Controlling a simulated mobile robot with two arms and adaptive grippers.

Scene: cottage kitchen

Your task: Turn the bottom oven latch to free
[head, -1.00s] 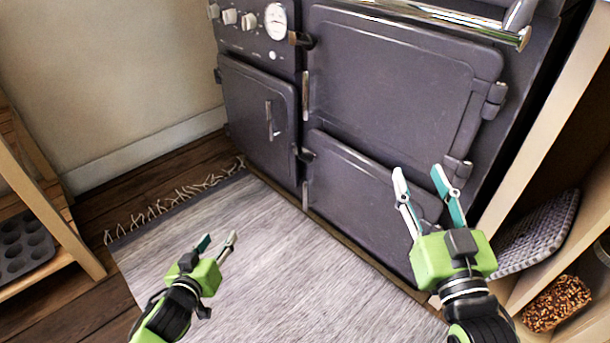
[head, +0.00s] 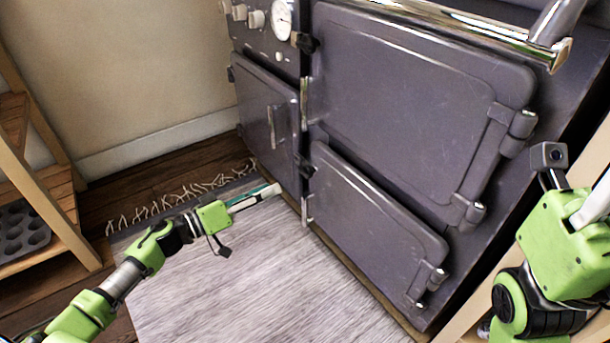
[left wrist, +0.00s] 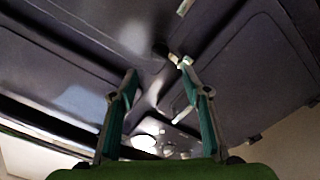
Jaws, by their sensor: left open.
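The dark grey range cooker has a bottom oven door (head: 375,225) at lower right. The bottom oven latch (head: 305,208), a slim chrome piece below a dark pivot, hangs roughly upright at that door's left edge. My left gripper (head: 277,189) reaches in low over the rug, its fingers pointing at the latch with a small gap to its left. In the left wrist view the gripper (left wrist: 158,68) is open, with a dark knob and metal tip (left wrist: 174,58) just beyond its fingertips. My right gripper (head: 597,205) is at the right edge, partly cut off, away from the latch.
The upper oven door (head: 410,95) and left door (head: 262,125) are closed. A chrome rail (head: 450,22) crosses the cooker's top front. A fringed grey rug (head: 225,285) covers the floor. A wooden shelf (head: 45,215) stands at left.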

